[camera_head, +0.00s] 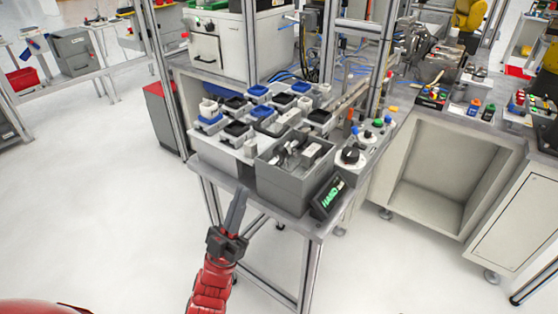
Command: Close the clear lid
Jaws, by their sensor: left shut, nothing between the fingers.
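My left gripper (239,196) reaches up from the bottom of the head view on a red arm. Its dark fingers are together and empty, with the tips just in front of the workbench's near edge (262,203). I cannot make out a clear lid in this view. A grey open-topped box (282,182) with several parts inside stands on the bench, right of and beyond the fingertips. Left of it is a light grey tray (215,150) with several black, white and blue square pieces. My right gripper is not in view.
A control panel with knobs (350,156) and a sign with green letters (328,197) sit right of the box. Metal posts (250,45) rise behind the tray. A white cabinet (436,165) stands at right. The floor at left (90,200) is clear.

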